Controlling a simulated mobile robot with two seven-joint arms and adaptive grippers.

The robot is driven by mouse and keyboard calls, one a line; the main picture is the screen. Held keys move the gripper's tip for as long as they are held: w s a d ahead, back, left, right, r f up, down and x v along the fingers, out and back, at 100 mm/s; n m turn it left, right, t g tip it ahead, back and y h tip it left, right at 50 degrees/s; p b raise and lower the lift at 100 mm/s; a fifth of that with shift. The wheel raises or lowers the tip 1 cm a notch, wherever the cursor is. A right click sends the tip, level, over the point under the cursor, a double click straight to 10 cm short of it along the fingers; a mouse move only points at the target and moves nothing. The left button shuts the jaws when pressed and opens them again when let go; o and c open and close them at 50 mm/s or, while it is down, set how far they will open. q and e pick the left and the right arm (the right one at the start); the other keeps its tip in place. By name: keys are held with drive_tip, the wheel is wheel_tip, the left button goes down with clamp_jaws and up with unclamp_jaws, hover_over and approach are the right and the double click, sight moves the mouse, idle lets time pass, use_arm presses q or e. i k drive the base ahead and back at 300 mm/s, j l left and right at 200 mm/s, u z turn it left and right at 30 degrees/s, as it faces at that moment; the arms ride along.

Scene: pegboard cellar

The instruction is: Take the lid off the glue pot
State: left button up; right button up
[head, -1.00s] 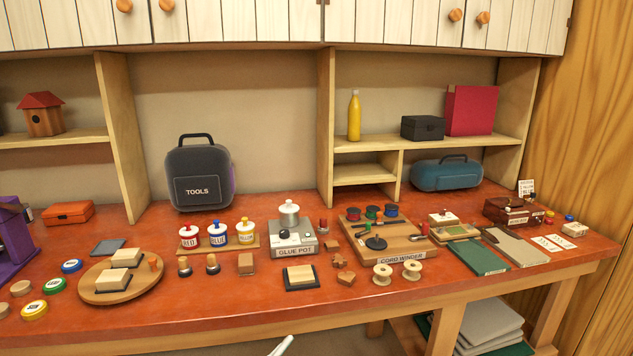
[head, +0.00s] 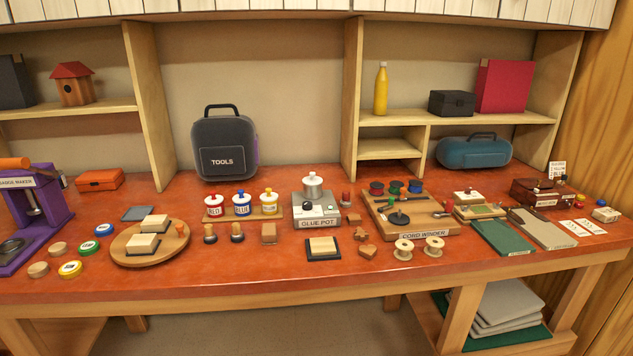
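The glue pot (head: 317,217) stands near the middle of the red-brown bench. It has a grey box base with a "GLUE POT" label, a dark knob on its front and a silvery metal pot on top. A lid with a white knob (head: 312,181) sits on the pot. Neither of my grippers shows in the head view.
The workbench (head: 290,280) has small things all around the pot. Three labelled paint jars (head: 242,206) stand left of it. The cord winder (head: 412,218) is close on the right. A black-edged block (head: 322,246) lies in front. The tools case (head: 224,147) stands behind left.

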sight(311, 180)
drive_tip(key=i+j, duration=0.15)
drive_tip(key=i, duration=0.15)
drive_tip(key=i+j, duration=0.15)
drive_tip(key=i, duration=0.2)
drive_tip(key=z, duration=0.35)
drive_tip(key=i+j+z, duration=0.1)
drive_tip(key=z, duration=0.3)
drive_tip(key=j+z, duration=0.15)
drive_tip(key=z, duration=0.2)
